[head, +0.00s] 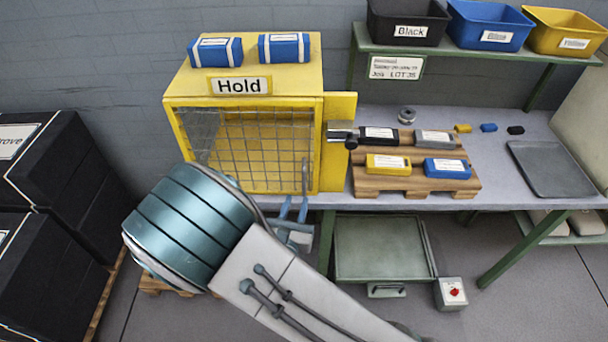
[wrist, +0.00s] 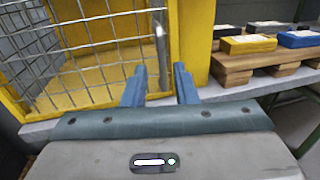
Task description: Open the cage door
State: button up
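The yellow cage, labelled "Hold", stands on the bench with its wire mesh door (head: 245,145) across the front; the door looks shut. A grey upright handle (head: 305,176) is at the door's right edge. It also shows in the wrist view (wrist: 161,45), where its lower end appears between my fingertips. My gripper (head: 294,208) is just below and in front of the handle, with its two blue fingers apart. In the wrist view my gripper (wrist: 160,82) is open and holds nothing; I cannot tell whether the handle's lower end is within its reach.
A yellow side panel (head: 338,165) with a dark latch bar (head: 342,136) stands right of the door. A wooden pallet (head: 372,184) with several small boxes is close by on the right. Two blue boxes lie on the cage roof. Black crates (head: 70,180) stand at left.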

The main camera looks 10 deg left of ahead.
aim_at(303, 179)
jog(key=w+p, duration=0.1)
jog(key=w, duration=0.8)
jog(key=shift+w+a+p, duration=0.15)
jog(key=shift+w+p, duration=0.05)
jog(key=shift+p, duration=0.15)
grip_shut()
